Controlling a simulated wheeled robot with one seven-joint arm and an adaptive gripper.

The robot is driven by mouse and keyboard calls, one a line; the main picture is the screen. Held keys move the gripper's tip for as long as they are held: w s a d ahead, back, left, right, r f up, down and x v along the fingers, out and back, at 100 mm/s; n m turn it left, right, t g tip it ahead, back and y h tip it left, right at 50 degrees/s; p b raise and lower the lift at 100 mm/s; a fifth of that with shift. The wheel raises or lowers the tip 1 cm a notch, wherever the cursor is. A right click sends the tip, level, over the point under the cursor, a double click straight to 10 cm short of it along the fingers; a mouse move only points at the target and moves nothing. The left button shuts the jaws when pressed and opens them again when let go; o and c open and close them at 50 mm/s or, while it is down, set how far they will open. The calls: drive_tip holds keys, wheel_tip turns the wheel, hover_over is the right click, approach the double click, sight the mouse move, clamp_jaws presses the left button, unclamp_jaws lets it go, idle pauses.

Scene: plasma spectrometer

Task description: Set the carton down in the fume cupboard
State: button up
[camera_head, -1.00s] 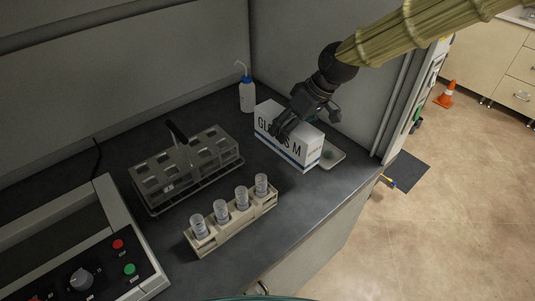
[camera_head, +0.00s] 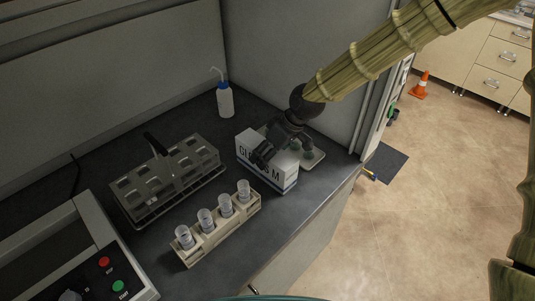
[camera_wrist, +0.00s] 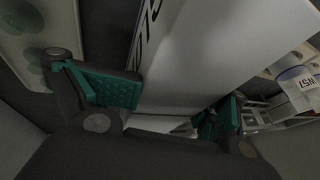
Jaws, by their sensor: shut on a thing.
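The carton (camera_head: 262,168) is a white box with dark lettering reading "GL…S M" and a blue stripe low on its side. It is upright at the dark worktop (camera_head: 262,240) of the fume cupboard, in front of the tray; I cannot tell if its base touches. My gripper (camera_head: 282,150) is over its top and shut on it. In the wrist view, the green-padded fingers (camera_wrist: 165,105) are on either side of the white carton (camera_wrist: 205,55). The carton's far side and part of its lettering are hidden.
A pale tray (camera_head: 315,158) with round items lies behind the carton. A wash bottle (camera_head: 225,100) stands at the back. A grey rack (camera_head: 165,182) and a beige rack (camera_head: 212,238) of several vials are on the left. The cupboard's side wall (camera_head: 310,65) is close behind my gripper.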

drive_tip(key=o, duration=2.2)
drive_tip(key=b+v, duration=0.2)
drive_tip(key=v, duration=1)
drive_tip(key=shift+a, duration=0.1)
